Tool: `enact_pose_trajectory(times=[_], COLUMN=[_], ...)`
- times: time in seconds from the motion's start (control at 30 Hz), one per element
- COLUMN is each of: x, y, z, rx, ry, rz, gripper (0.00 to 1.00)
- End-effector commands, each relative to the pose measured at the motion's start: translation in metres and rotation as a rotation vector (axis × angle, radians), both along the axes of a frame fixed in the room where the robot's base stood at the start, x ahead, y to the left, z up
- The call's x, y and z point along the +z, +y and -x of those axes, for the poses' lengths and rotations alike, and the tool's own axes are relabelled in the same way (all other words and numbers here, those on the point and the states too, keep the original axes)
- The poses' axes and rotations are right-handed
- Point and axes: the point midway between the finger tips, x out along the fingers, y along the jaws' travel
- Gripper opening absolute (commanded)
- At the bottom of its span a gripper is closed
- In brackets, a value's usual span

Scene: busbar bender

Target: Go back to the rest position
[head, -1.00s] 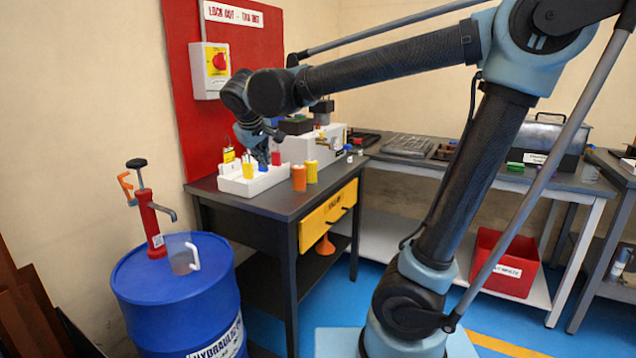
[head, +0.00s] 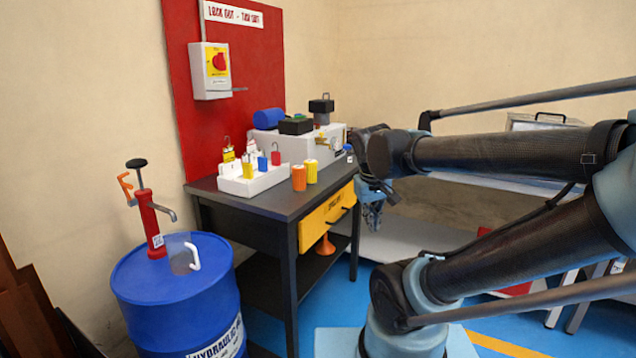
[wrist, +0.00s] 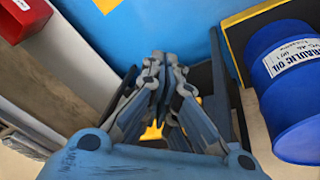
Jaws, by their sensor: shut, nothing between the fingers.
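My gripper (head: 373,214) hangs with its fingers pointing down, to the right of the dark bench (head: 275,203) and its yellow drawer (head: 327,216) in the head view. It is shut and empty. In the wrist view my gripper (wrist: 160,95) shows its fingers together at the picture's middle. My arm stretches across the right half of the head view and hides much of the back workbench.
A white tray (head: 240,188) with padlocks stands on the bench beside orange and yellow cups (head: 299,178). A blue oil drum (head: 175,295) with a red pump (head: 152,228) stands at the left. A red bin (wrist: 25,18) shows in the wrist view. Blue floor is open near my base.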

Motion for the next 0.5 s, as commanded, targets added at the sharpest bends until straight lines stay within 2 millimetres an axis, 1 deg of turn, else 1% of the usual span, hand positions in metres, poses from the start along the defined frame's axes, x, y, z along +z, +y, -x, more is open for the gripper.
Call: enact_pose_trajectory(times=[0.03,0.2,0.3,0.4,0.5], x=[-0.010,-0.041,-0.058,-0.070,-0.078], y=[-0.010,-0.030,-0.036,-0.040,-0.041], z=[0.011,0.042,0.058,0.070,0.077], rx=[-0.033,-0.122,-0.164,-0.197,-0.216], ry=[0.011,0.041,0.054,0.061,0.066], rz=[-0.015,-0.072,-0.101,-0.126,-0.143], gripper=[0.00,0.00,0.00,0.00,0.00])
